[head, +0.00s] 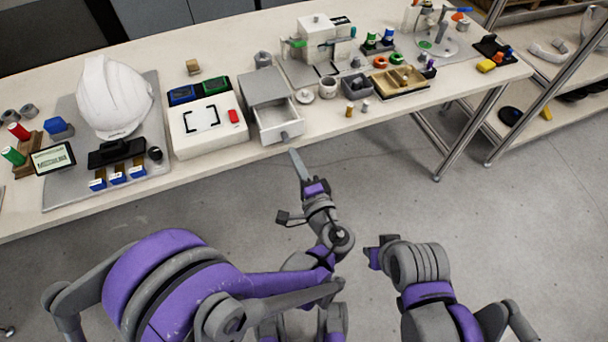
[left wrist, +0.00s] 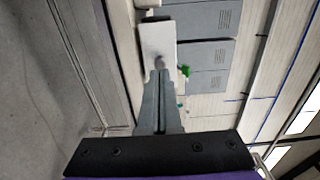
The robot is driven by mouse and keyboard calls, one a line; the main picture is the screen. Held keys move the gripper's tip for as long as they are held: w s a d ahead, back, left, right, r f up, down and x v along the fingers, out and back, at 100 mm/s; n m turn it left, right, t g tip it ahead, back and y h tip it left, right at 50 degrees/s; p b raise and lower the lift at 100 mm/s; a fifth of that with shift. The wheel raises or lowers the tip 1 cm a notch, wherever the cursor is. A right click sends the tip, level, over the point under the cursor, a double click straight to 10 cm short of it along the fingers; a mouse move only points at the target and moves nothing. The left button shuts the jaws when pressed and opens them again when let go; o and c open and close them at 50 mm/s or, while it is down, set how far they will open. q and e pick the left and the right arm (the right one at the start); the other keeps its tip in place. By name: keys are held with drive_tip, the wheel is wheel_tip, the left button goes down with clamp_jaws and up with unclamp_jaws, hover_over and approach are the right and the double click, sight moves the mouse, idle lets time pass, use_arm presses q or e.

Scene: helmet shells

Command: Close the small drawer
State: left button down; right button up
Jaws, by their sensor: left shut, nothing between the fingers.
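The small drawer (head: 275,120) is pulled out of a grey box (head: 264,87) at the table's front edge. It is white with a pale front and a small knob, and its inside looks empty. My left gripper (head: 294,153) is shut and empty, just in front of the drawer front and pointing at it. In the left wrist view the shut fingers (left wrist: 160,74) overlap the lower part of the white drawer front (left wrist: 158,38). I cannot tell whether they touch it. My right arm shows at the lower right, but its fingers are not visible.
A white helmet shell (head: 113,95) is farther left. A small white lid (head: 304,96) and a cup (head: 327,89) stand to the right. The floor in front of the table is clear.

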sight(282, 131)
use_arm(q)
drive_tip(key=shift+x, duration=1.35)
drive_tip(key=shift+w, duration=0.1)
drive_tip(key=x, duration=0.8)
drive_tip(key=shift+w+a, duration=0.1)
drive_tip(key=shift+w, duration=0.1)
drive_tip(key=shift+w+a, duration=0.1)
drive_tip(key=shift+w, duration=0.15)
drive_tip(key=shift+r, duration=0.1)
